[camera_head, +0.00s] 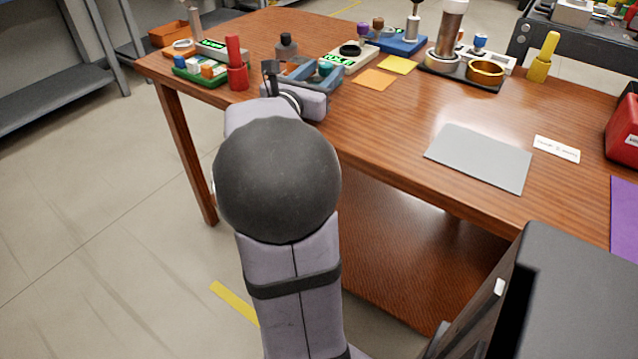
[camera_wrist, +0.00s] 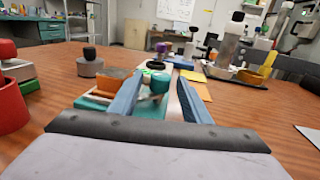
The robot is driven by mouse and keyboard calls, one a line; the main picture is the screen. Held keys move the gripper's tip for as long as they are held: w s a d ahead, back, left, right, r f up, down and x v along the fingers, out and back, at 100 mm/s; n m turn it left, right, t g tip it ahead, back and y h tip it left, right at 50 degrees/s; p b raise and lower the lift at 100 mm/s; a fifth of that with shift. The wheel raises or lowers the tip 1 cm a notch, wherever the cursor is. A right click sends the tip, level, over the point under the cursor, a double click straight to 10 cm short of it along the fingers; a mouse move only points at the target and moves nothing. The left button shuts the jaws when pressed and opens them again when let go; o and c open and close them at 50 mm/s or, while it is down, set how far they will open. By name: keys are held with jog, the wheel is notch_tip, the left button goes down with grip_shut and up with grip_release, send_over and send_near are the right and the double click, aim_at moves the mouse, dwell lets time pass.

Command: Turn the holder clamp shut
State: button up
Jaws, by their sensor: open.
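A teal-green round knob (camera_wrist: 158,83) shows between my gripper's two blue fingers in the wrist view. It looks like part of the holder clamp, but I cannot tell for sure. An orange-brown block (camera_wrist: 113,83) and a teal base (camera_wrist: 92,102) show beside and behind the left finger. My gripper (camera_wrist: 158,92) is open, with its fingers on either side of the knob; contact is not clear. In the head view my gripper (camera_head: 305,72) is low over the table's near edge, beside the teal knob (camera_head: 325,67). The fingers and wrist hide much of the holder.
A red cylinder (camera_head: 237,65) and a green tray (camera_head: 200,70) stand to the left. A dark-topped grey weight (camera_head: 287,46) and a scale (camera_head: 352,57) stand behind. The tall column (camera_head: 450,35) and brass pan (camera_head: 486,70) are at right. The right foreground has bare wood.

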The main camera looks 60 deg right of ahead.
jog(key=a, duration=0.4)
jog(key=s+a+p, duration=0.1)
jog(key=a, duration=0.1)
jog(key=shift+a+r, duration=0.1)
jog(key=shift+a, duration=0.1)
jog(key=s+a+m+g+p, duration=0.1)
jog(key=s, duration=0.1)
jog(key=s+a+r+m+g+p, duration=0.1)
jog(key=s+g, duration=0.1)
jog(key=s+a+m+g+y+p, duration=0.1)
jog(key=s+m+p, duration=0.1)
jog(key=shift+r+g, duration=0.2)
jog(key=shift+g, duration=0.1)
jog(key=s+a+f+m+g+y+p, duration=0.2)
jog(key=s+a+f+m+y, duration=0.1)
jog(key=a, duration=0.4)
jog(key=s+a+f+m+g+y+p, duration=0.2)
jog(key=s+a+f+y+p, duration=0.1)
jog(key=a, duration=0.4)
jog(key=shift+s+a+f+m+y, duration=0.25)
jog(key=shift+s+f+m+y, duration=0.2)
jog(key=shift+s+y, duration=0.75)
jog(key=shift+s+g, duration=0.2)
jog(key=shift+g, duration=0.1)
